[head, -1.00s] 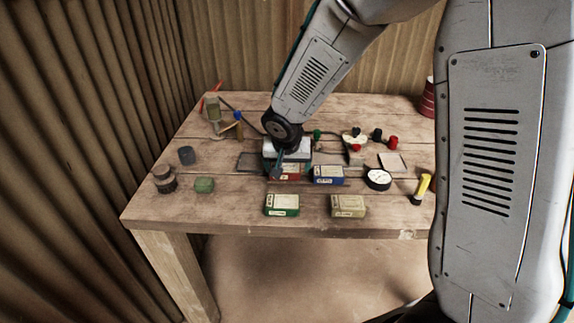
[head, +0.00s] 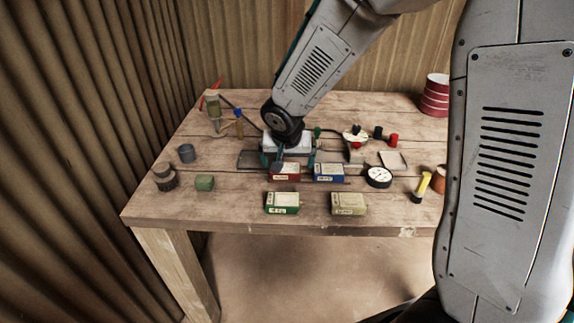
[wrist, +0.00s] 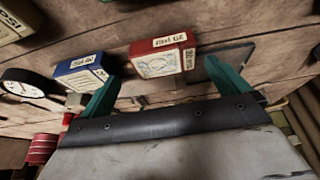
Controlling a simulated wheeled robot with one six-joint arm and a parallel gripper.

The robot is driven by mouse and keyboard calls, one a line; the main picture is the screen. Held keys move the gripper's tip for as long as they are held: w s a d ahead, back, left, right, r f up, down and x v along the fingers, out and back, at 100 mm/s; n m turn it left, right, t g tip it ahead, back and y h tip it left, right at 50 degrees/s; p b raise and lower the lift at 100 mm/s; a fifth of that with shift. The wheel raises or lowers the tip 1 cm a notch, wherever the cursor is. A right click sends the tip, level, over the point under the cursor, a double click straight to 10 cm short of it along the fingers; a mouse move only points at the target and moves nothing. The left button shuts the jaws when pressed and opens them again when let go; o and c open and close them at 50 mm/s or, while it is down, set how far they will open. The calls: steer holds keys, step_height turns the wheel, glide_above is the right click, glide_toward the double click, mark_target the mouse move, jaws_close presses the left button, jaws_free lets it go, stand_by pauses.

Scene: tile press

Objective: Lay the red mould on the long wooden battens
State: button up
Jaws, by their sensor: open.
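The red mould (head: 285,172) is a small red block with a pale labelled top, lying on the table just in front of my gripper. It also shows in the wrist view (wrist: 165,58), ahead of and between the two teal fingers. My gripper (head: 289,160) is open and empty, low over the table; its fingers stand apart in the wrist view (wrist: 165,85). I see no clear touch between fingers and mould. A dark flat frame (head: 248,160) lies left of the gripper, partly hidden by it. I cannot make out the long wooden battens for certain.
A blue block (head: 328,173) stands close right of the red mould. A green-sided block (head: 282,203) and an olive block (head: 348,204) lie nearer the front edge. A round white gauge (head: 378,177) and yellow torch (head: 422,187) are to the right.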

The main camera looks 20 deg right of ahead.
steer(key=v, duration=0.9)
steer(key=s+d+r+n+g, duration=0.1)
steer(key=s+d+r, duration=0.2)
steer(key=s, duration=0.3)
steer(key=s+d+r, duration=0.4)
steer(key=s, duration=0.3)
steer(key=s+n+g+y, duration=0.1)
steer(key=s+n+g, duration=0.1)
steer(key=s, duration=1.2)
steer(key=shift+s+d+r+n+y, duration=0.3)
steer(key=shift+s+d+r+n, duration=0.1)
steer(key=shift+d+r+n, duration=0.15)
steer(key=shift+a, duration=0.1)
